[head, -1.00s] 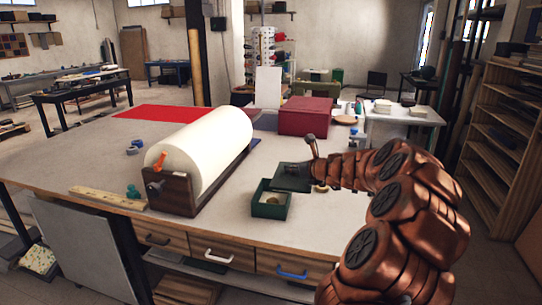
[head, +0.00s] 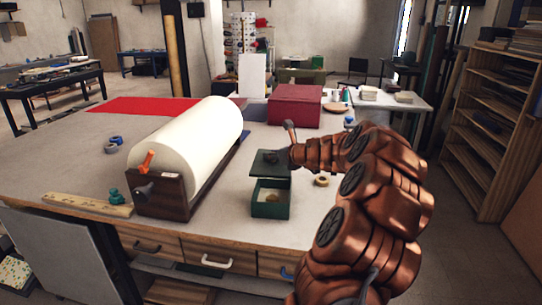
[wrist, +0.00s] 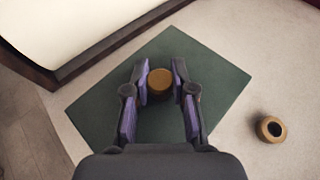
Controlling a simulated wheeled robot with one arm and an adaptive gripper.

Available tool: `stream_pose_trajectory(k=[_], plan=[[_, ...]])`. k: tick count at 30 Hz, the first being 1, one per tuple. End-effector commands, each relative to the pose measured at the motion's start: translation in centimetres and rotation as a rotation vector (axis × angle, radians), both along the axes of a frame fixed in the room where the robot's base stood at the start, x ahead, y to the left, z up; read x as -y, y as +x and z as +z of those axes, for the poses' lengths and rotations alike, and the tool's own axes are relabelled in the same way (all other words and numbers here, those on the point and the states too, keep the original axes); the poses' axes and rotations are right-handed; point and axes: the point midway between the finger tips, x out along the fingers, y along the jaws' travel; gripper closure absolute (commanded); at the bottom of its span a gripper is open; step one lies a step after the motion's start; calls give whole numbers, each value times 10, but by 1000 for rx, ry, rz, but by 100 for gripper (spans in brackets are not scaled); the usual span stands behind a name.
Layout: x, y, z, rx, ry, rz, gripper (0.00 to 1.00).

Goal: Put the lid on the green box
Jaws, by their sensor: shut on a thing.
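The open green box (head: 270,209) stands on the table near its front edge, with a small tan thing inside it. The flat dark green lid (head: 266,170) is above and just behind the box in the head view, looking level. In the wrist view the lid (wrist: 95,105) spreads out below the fingers. My gripper (wrist: 160,82) is shut on the lid's round wooden knob (wrist: 160,80), one finger on each side. In the head view my gripper (head: 284,157) is at the lid's top. The wrist view does not show the box; the lid may cover it.
A big white paper roll (head: 205,145) in a dark wooden holder stands left of the box. A tan ring of tape (head: 321,181) lies to the right. A dark red box (head: 294,106) is behind. A wooden strip (head: 87,204) lies at the front left.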

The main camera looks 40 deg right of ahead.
Motion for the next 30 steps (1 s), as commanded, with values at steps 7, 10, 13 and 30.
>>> stream_pose_trajectory(k=[7, 10, 13, 30], plan=[[-1, 0, -25, 0, -1, 1, 100], [-1, 1, -33, -1, -1, 3, 100], [-2, 1, -40, 0, -1, 4, 100], [-2, 2, -45, 0, 1, 4, 100]])
